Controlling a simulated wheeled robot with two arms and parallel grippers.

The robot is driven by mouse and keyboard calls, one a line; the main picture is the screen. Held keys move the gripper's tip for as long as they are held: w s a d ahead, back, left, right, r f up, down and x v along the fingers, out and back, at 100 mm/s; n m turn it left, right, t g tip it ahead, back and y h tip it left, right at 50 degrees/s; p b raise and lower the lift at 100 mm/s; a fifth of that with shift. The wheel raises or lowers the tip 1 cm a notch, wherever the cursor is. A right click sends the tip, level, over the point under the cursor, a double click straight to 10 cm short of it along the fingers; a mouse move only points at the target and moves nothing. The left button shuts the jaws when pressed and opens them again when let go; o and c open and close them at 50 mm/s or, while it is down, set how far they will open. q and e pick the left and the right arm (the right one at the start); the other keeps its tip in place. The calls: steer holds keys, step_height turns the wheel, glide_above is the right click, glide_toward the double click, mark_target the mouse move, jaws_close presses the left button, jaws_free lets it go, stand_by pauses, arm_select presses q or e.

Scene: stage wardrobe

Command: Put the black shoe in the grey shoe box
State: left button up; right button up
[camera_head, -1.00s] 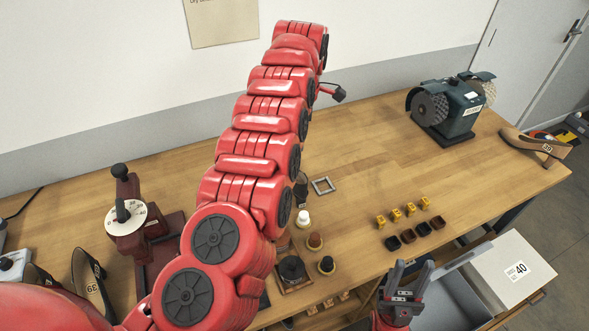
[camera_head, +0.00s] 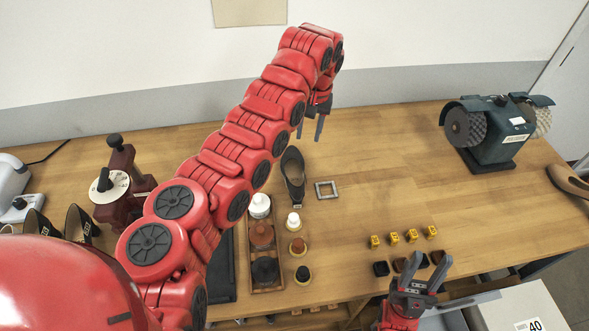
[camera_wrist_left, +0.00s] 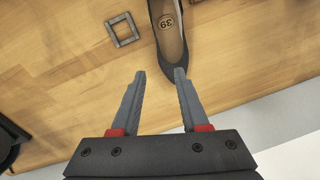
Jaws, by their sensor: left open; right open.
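The black shoe (camera_head: 291,168) lies on the wooden bench, mid-table, partly beside my left arm. In the left wrist view the shoe (camera_wrist_left: 168,38) shows its tan insole marked 39. My left gripper (camera_head: 310,130) is open and empty, beyond the shoe in the head view. In the left wrist view its fingertips (camera_wrist_left: 160,75) are near the shoe, the right finger overlapping the shoe's edge in the picture; I cannot tell if they touch. My right gripper (camera_head: 428,268) is open and empty at the bench's front edge. The grey shoe box (camera_head: 452,320) is below it, mostly cut off.
A white box or lid marked 40 (camera_head: 532,324) is at bottom right. A square metal frame (camera_head: 326,189) lies right of the shoe. A tray of jars (camera_head: 264,238), yellow blocks (camera_head: 410,236) and dark cups are on the bench. A grinder (camera_head: 490,135) stands at right.

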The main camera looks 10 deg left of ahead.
arm_select(q)
steer(key=p, duration=0.3)
glide_toward(294, 166)
steer(key=s+d, duration=0.3)
steer(key=shift+s, duration=0.2)
steer(key=shift+f, duration=0.2)
steer(key=f+p, duration=0.1)
steer(key=f, duration=0.1)
steer(key=f+p, duration=0.1)
steer(key=f, duration=0.1)
steer(key=shift+s+f, duration=0.1)
steer(key=shift+s, duration=0.15)
steer(key=shift+f, duration=0.45)
jaws_close()
steer(key=shift+s, duration=0.1)
